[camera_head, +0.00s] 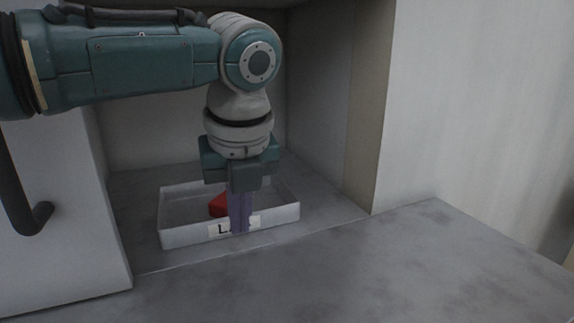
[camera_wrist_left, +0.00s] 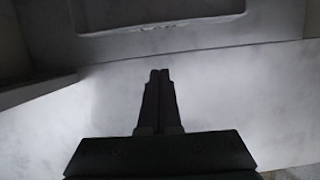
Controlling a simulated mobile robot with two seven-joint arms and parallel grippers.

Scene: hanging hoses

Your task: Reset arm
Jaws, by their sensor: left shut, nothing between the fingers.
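My left gripper (camera_head: 240,231) points straight down in the head view, in front of a white tray's front wall. Its purple-grey fingers are together with nothing between them. They partly cover the tray's label, of which an "L" shows. The closed fingers also show dark in the left wrist view (camera_wrist_left: 159,75), over a pale grey surface. My left arm reaches in from the left. My right gripper is in neither view.
The white tray (camera_head: 285,214) stands on the grey floor of a recess, and a red object (camera_head: 218,205) lies in it, partly hidden by my fingers. Walls bound the recess left and right. A dark curved hose (camera_head: 22,200) hangs at left. The grey surface at front right is clear.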

